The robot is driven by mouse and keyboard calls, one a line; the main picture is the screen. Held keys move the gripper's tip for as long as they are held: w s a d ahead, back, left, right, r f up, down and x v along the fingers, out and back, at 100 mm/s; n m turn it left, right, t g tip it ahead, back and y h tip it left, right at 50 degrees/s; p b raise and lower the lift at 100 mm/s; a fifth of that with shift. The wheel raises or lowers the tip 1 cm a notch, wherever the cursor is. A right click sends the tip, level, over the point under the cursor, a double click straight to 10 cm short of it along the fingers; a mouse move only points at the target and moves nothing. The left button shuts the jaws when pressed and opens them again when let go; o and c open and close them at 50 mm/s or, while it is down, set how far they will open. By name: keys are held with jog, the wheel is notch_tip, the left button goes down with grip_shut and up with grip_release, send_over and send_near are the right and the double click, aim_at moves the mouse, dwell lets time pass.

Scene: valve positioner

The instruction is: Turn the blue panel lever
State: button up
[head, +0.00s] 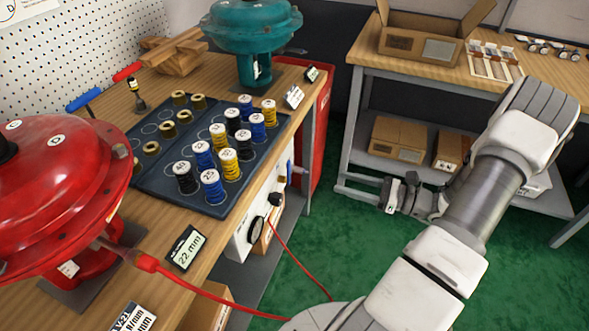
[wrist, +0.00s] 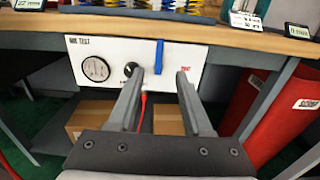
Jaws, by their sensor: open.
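In the head view the lever (head: 290,171) is a small blue piece on the panel's edge, seen at a steep angle. My gripper (wrist: 160,73) is open and empty. In the wrist view its two fingers point at the panel, and the lever shows in the gap between them. In the head view my gripper (head: 343,186) is to the right of the panel, apart from it.
The panel also carries a round gauge (wrist: 96,69) and a black knob (wrist: 130,69), with a red hose (wrist: 144,103) below. A red cabinet (wrist: 286,115) stands right of the panel, past a grey bench leg. Green floor lies open between the bench and the shelf table (head: 440,77).

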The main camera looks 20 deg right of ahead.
aim_at(290, 168)
jog(key=b+x, duration=0.2)
jog(key=x, duration=1.2)
jog(key=shift+w, duration=0.1)
grip_shut()
dwell(0.9)
